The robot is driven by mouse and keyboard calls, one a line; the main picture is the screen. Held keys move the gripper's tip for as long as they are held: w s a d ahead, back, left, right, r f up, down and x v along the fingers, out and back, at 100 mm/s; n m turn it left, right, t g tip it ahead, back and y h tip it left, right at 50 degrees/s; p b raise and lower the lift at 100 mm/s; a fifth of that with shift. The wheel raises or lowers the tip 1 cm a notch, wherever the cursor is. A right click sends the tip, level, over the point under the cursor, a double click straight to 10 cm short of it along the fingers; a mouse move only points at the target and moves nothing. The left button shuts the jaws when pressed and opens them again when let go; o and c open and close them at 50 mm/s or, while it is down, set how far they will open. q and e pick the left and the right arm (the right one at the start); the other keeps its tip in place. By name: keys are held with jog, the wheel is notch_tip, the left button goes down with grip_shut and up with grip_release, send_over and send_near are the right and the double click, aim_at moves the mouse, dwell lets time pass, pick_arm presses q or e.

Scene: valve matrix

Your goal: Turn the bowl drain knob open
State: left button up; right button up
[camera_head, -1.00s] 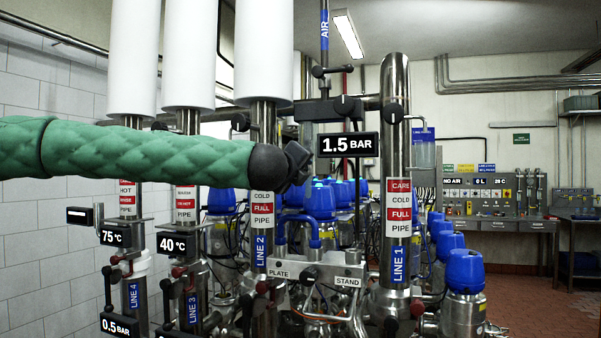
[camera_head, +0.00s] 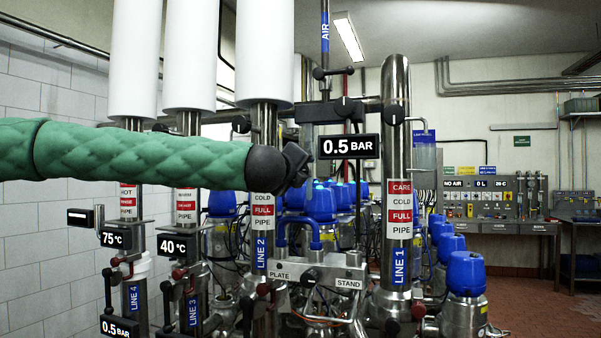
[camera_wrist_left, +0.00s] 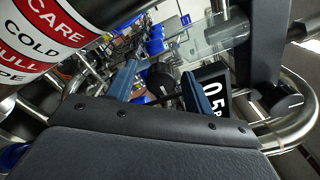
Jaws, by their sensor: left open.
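My left gripper (camera_head: 292,165) shows at the end of the green-sleeved arm, in front of the Line 2 pipe. In the left wrist view its two blue-grey fingers (camera_wrist_left: 160,88) are apart. A round black knob (camera_wrist_left: 160,76) shows in the gap between them; I cannot tell whether they touch it. In the head view, black knobs sit on the crossbar (camera_head: 344,106), on the Line 1 pipe (camera_head: 392,114) and on the plate stand (camera_head: 309,277). No label reading bowl drain is legible, so I cannot tell which knob it is.
A pressure display (camera_head: 348,146) reads 0.5 BAR. The Line 1 pipe (camera_head: 398,225) stands right of the gripper, with blue-capped valves (camera_head: 466,272) beyond. Another black knob (camera_wrist_left: 284,101) is close at right in the wrist view. Open red floor (camera_head: 540,305) lies at far right.

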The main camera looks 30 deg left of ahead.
pick_arm(q)
jog(key=b+v, duration=0.1)
jog(key=v, duration=0.4)
jog(key=shift+s, duration=0.45)
jog(key=shift+s+d, duration=0.15)
jog(key=shift+s, duration=0.25)
pick_arm(e)
jog(key=shift+w+a+f+t+y, duration=0.15)
jog(key=shift+a+f, duration=0.35)
jog(key=shift+f, duration=0.15)
jog(key=shift+w+a+f+t+y, duration=0.15)
jog(key=shift+a+f, duration=0.35)
jog(key=shift+f, duration=0.15)
jog(key=shift+r, duration=0.25)
